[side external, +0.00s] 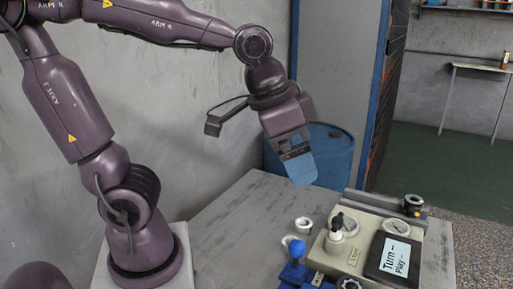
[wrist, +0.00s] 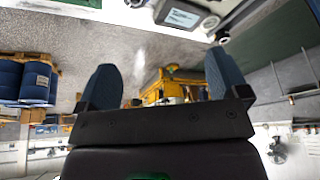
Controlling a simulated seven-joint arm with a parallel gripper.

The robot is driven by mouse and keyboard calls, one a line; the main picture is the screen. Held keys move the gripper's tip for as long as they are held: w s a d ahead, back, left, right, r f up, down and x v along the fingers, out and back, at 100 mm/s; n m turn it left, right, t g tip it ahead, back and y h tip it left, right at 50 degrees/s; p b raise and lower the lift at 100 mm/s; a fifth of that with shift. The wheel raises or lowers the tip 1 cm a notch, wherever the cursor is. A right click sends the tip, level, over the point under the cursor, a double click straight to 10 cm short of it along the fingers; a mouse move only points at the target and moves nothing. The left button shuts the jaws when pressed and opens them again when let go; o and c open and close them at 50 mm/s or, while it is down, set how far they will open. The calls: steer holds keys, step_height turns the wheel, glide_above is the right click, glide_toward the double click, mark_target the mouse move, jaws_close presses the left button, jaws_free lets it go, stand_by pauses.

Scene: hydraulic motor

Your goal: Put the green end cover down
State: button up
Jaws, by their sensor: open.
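My gripper (side external: 302,172) is raised above the back of the grey table in the side view, tilted down to the right. In the wrist view its two blue fingers are spread wide, with nothing between them (wrist: 160,82). I cannot make out the green end cover for certain in either view. A dark green strip (wrist: 65,3) shows at the top left edge of the wrist view, too cut off to identify.
A beige control box (side external: 345,258) with a black-framed screen (side external: 394,262) stands at the table's front right, beside a blue-knobbed fixture (side external: 297,262). A grey rail (side external: 372,203) lies behind it. A blue barrel (side external: 335,150) stands behind the table (side external: 235,225), whose left part is clear.

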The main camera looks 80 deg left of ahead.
steer(key=s+a+n+t, duration=0.1)
steer(key=s+a+n, duration=0.1)
steer(key=s, duration=0.3)
steer(key=shift+s+a+y, duration=0.25)
steer(key=shift+a+y, duration=0.05)
steer(key=shift+a, duration=0.45)
